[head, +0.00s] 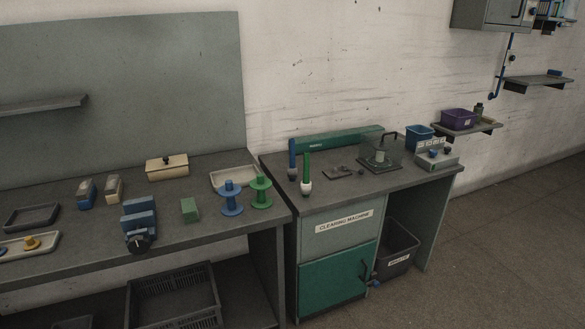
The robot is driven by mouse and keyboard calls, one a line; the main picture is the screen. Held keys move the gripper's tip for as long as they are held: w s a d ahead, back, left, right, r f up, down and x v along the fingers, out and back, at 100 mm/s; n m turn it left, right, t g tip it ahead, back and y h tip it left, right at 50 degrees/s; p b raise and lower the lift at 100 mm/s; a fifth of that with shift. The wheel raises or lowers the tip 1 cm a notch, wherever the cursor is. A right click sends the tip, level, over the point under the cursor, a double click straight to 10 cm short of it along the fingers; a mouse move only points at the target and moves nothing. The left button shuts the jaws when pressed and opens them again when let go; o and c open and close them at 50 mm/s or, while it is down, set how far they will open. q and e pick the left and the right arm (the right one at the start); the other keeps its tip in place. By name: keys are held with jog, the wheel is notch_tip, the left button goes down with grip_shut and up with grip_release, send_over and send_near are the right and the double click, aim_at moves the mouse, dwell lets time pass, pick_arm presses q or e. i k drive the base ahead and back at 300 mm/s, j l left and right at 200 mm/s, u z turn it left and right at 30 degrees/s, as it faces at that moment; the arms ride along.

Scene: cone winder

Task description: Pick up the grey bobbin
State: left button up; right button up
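I cannot make out a grey bobbin in the head view. Two flanged bobbins stand upright side by side near the right end of the left bench: a blue bobbin (231,198) and a green bobbin (261,192). A blue cone and a green cone (306,170) stand on the left part of the clearing machine's top. Small dark items on a flat plate (340,173) beside them are too small to tell. Neither of my grippers is in view.
The grey left bench (70,233) also holds a pale tray (226,177), a cream box (167,167), a green block (189,209) and a blue clamp-like device (139,218). The clearing machine (338,228) stands to its right, with a dark bin (397,249) under its top. Floor is clear at right.

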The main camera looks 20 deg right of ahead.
aim_at(291, 169)
jog(key=l+u, duration=0.1)
jog(key=u, duration=0.2)
jog(key=i+l+u, duration=0.1)
jog(key=u, duration=0.2)
jog(key=i+l+u, duration=0.2)
jog(key=l, duration=0.25)
jog(key=k+l+u, duration=0.2)
jog(key=l, duration=0.25)
jog(key=i+l+u, duration=0.1)
jog(key=l, duration=0.8)
jog(key=i+l+u, duration=0.15)
jog(key=l, duration=0.8)
jog(key=k, duration=0.05)
